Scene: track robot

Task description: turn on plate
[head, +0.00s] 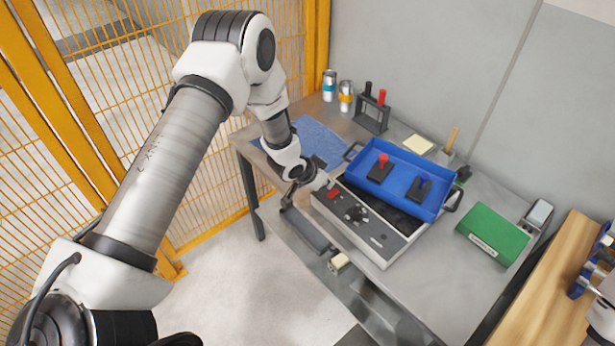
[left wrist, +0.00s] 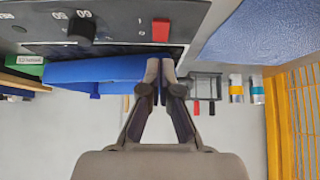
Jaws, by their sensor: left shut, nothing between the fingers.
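The plate is a grey box with a sloped black control panel (head: 378,239) on the metal table. A red switch (head: 333,194) sits at the panel's left end, with a black knob (head: 356,214) to its right. The wrist view also shows the red switch (left wrist: 160,30) and the knob (left wrist: 82,29). My left gripper (head: 325,183) is shut and empty, close to the red switch; I cannot tell whether it touches it. The wrist view shows its fingertips (left wrist: 160,64) together, just below the switch in the picture.
A blue tray (head: 432,208) with red and blue handled pieces stands on the plate's top, close behind the panel. A green box (head: 492,234) is to the right. A blue cloth (head: 318,140), two cans and a rack (head: 370,122) are at the back left. An orange mesh fence stands left.

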